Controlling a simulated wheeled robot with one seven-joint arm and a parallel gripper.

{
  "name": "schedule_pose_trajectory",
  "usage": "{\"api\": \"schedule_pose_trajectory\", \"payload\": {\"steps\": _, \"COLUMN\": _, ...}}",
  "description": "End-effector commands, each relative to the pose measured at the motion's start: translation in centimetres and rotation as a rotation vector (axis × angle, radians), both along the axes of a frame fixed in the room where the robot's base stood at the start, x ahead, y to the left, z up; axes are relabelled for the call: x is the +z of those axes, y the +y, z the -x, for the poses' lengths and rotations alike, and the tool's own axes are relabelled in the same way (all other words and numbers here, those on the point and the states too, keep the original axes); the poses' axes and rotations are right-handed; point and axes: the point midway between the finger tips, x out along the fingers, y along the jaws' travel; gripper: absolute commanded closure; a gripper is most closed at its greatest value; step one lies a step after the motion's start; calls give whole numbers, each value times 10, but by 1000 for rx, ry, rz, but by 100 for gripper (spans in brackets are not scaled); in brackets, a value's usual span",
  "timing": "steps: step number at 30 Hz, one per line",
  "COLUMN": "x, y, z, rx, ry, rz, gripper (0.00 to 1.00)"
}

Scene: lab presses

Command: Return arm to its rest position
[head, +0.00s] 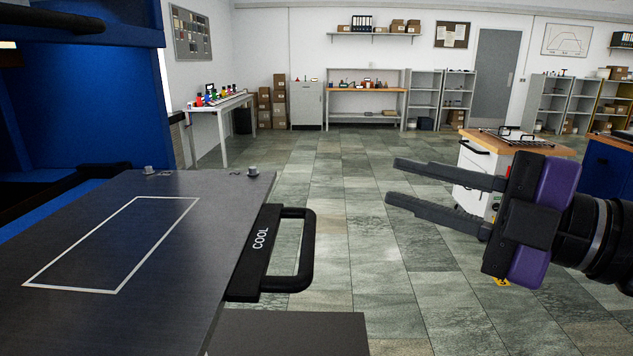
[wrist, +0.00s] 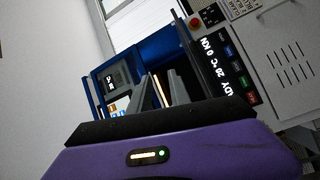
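My gripper (head: 392,181) is at the right of the head view, purple and black, with its two grey fingers pointing left. The fingers are apart and nothing is between them. It hangs in free air over the tiled floor, to the right of the black handle (head: 307,250) marked COOL and not touching it. In the wrist view the purple gripper body fills the bottom, and the grey fingers (wrist: 166,92) reach toward a blue press (wrist: 150,65).
A dark plate (head: 150,215) with a white outlined rectangle fills the left, beside a blue press frame (head: 80,100). A wood-topped cabinet (head: 475,165) stands behind my gripper. The wrist view shows a control panel (wrist: 222,70). The middle floor (head: 340,200) is clear.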

Motion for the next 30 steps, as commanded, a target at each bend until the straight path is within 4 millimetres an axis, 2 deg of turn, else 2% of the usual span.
{"api": "schedule_pose_trajectory", "payload": {"steps": 4, "x": 9, "y": -29, "z": -23, "rx": -135, "ry": 95, "rz": -285, "gripper": 77}}
{"api": "schedule_pose_trajectory", "payload": {"steps": 7, "x": 2, "y": -51, "z": -35, "rx": -216, "ry": 158, "rz": -481, "gripper": 77}}
{"api": "schedule_pose_trajectory", "payload": {"steps": 11, "x": -19, "y": -78, "z": -43, "rx": -308, "ry": 228, "rz": -719, "gripper": 77}}
{"api": "schedule_pose_trajectory", "payload": {"steps": 14, "x": -44, "y": -98, "z": -42, "rx": -378, "ry": 272, "rz": -890, "gripper": 77}}
{"api": "schedule_pose_trajectory", "payload": {"steps": 18, "x": -84, "y": -120, "z": -30, "rx": -463, "ry": 312, "rz": -1085, "gripper": 77}}
{"api": "schedule_pose_trajectory", "payload": {"steps": 23, "x": -130, "y": -135, "z": -3, "rx": -544, "ry": 341, "rz": -1245, "gripper": 77}}
{"api": "schedule_pose_trajectory", "payload": {"steps": 30, "x": -189, "y": -139, "z": 55, "rx": -639, "ry": 372, "rz": -1374, "gripper": 77}}
